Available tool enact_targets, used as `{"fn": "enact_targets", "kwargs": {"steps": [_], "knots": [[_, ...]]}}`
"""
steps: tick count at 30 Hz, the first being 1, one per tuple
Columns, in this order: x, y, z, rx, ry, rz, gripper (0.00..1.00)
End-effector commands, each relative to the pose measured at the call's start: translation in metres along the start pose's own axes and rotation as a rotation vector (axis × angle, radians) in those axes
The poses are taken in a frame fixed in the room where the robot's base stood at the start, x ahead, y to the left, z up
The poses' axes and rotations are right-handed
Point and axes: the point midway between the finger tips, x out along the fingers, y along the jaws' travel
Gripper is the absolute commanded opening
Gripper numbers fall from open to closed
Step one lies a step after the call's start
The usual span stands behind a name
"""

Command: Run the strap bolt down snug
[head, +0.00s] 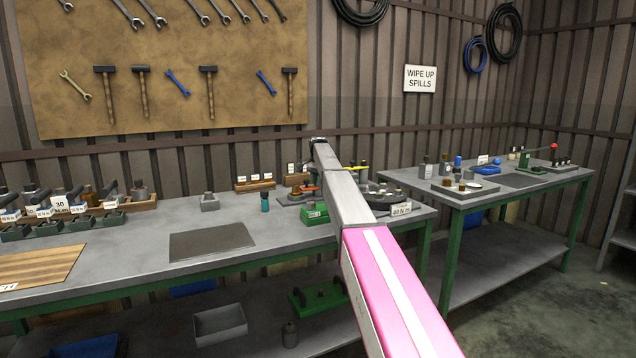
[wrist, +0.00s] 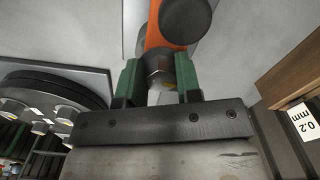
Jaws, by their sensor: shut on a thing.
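In the wrist view my gripper (wrist: 160,82) has two green fingers closed on a shiny metal hex head (wrist: 160,72), which looks like the strap bolt. An orange strap-like part (wrist: 153,38) runs up from just behind the hex head. A dark round knob or cap (wrist: 186,18) sits over the orange part's upper end. The bolt's shank and whatever it threads into are hidden. In the head view an orange part (head: 310,188) shows on the bench just left of my arm, above a green block (head: 314,214). My arm hides the gripper there.
A dark round plate with several bolts (wrist: 50,88) lies left in the wrist view. A wooden block tagged 0.2 mm (wrist: 290,75) stands close on the right. In the head view a dark mat (head: 208,246) lies clear on the bench; a second bench (head: 500,200) stands right.

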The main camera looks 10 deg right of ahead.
Motion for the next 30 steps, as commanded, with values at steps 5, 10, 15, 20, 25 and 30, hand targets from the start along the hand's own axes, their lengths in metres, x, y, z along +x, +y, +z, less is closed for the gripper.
{"fn": "enact_targets", "kwargs": {"steps": [5, 10, 15, 20, 25, 30], "knots": [[-0.0004, -0.0006, 0.0, 0.032, 0.0, -0.001, 0.08], [-0.0004, -0.0006, 0.0, 0.041, 0.0, -0.001, 0.08], [-0.0004, -0.0007, 0.0, 0.04, 0.0, -0.001, 0.08], [-0.0004, -0.0007, 0.0, 0.04, 0.0, -0.001, 0.51], [-0.0002, -0.0005, 0.0, 0.039, 0.0, -0.001, 0.57], [-0.0009, -0.0004, -0.0001, 0.039, 0.0, -0.001, 0.57]]}}
